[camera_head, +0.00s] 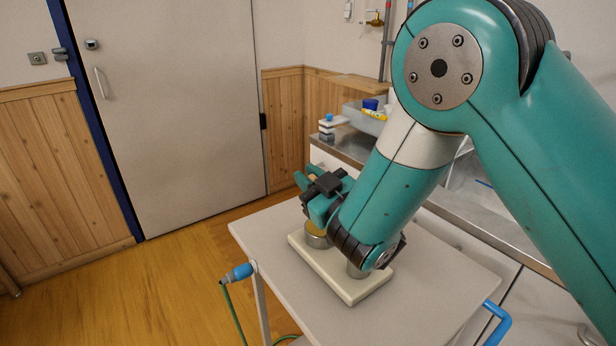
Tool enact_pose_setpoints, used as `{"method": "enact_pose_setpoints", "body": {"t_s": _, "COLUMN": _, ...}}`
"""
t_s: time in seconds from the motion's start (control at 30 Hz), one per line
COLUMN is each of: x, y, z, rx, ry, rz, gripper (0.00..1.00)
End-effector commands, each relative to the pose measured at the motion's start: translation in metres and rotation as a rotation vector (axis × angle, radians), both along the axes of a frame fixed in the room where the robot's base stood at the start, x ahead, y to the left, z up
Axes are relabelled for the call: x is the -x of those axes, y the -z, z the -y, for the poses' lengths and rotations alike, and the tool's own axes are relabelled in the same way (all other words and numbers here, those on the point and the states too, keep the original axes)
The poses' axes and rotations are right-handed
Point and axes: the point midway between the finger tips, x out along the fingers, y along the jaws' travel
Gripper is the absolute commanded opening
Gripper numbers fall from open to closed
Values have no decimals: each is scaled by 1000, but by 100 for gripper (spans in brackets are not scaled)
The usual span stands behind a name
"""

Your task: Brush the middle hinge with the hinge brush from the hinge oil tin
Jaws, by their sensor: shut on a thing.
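The door (170,95) is pale grey and closed, and a dark middle hinge (263,121) shows on its right edge. My gripper (318,186) is over the left end of a cream tray on the table, well below and right of that hinge. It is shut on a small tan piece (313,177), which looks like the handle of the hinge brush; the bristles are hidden. Just under the gripper stands a short metal tin (318,241) with a yellowish top. I cannot tell which is the hinge oil tin.
The cream tray (345,291) rests on a light table (275,238) with bare room around it. A blue hose fitting (237,273) with a green hose is at the table's left edge. A steel counter (345,151) holds a grey bin (365,120). Open floor (185,265) lies before the door.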

Motion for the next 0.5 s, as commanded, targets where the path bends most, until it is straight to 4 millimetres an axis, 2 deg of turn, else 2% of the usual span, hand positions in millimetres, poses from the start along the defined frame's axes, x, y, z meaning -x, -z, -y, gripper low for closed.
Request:
{"method": "enact_pose_setpoints", "body": {"t_s": 0.1, "x": 0, "y": -15, "z": 0, "rx": -1, "ry": -1, "rz": 2, "gripper": 0}}
{"method": "enact_pose_setpoints", "body": {"t_s": 0.5, "x": 0, "y": -47, "z": 0, "rx": 0, "ry": -1, "rz": 4, "gripper": 0}}
